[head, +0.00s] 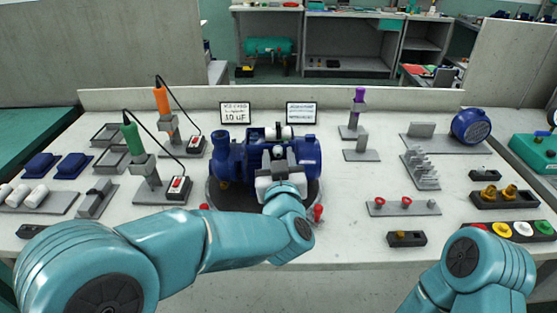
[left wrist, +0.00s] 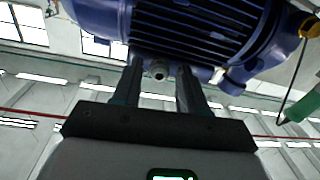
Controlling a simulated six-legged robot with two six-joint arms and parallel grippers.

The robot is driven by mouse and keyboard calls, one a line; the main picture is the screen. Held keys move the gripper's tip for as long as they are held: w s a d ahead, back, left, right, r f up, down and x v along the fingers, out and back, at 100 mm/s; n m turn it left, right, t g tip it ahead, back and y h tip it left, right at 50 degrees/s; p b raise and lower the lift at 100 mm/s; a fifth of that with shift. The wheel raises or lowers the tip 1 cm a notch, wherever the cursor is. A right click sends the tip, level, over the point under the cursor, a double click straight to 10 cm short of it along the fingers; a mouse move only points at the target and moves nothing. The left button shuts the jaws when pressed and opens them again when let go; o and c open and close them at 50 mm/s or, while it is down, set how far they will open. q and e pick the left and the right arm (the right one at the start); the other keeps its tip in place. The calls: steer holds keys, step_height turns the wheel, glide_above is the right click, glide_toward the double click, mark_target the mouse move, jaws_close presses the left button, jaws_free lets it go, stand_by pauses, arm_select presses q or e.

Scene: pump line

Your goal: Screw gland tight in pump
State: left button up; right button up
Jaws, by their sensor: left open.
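The blue pump (head: 226,160) stands on a dark round base (head: 218,196) in the middle of the bench. My left gripper (head: 279,158) is at the front of the pump, its jaws pointing at it. In the left wrist view its two dark fingers (left wrist: 157,82) are apart, below the finned blue body (left wrist: 195,25). A small round metal fitting (left wrist: 159,70) shows between the fingertips; I cannot tell whether it is the gland or whether the fingers touch it. Brass fittings (head: 488,192) sit in a dark block at the right. My right gripper is out of view.
Orange (head: 162,101) and green (head: 132,137) corded tools stand at the left, and a purple-handled one (head: 359,95) at the back right. A stand with red-topped parts (head: 406,202) and a small dark block (head: 407,239) lie at the right. Bare bench separates these.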

arm_select(q)
steer(key=shift+f+n+b, duration=0.3)
steer(key=shift+n+b, duration=0.6)
steer(key=shift+n, duration=0.1)
steer(key=shift+r+n, duration=0.1)
steer(key=shift+n, duration=0.2)
steer(key=shift+r, duration=0.2)
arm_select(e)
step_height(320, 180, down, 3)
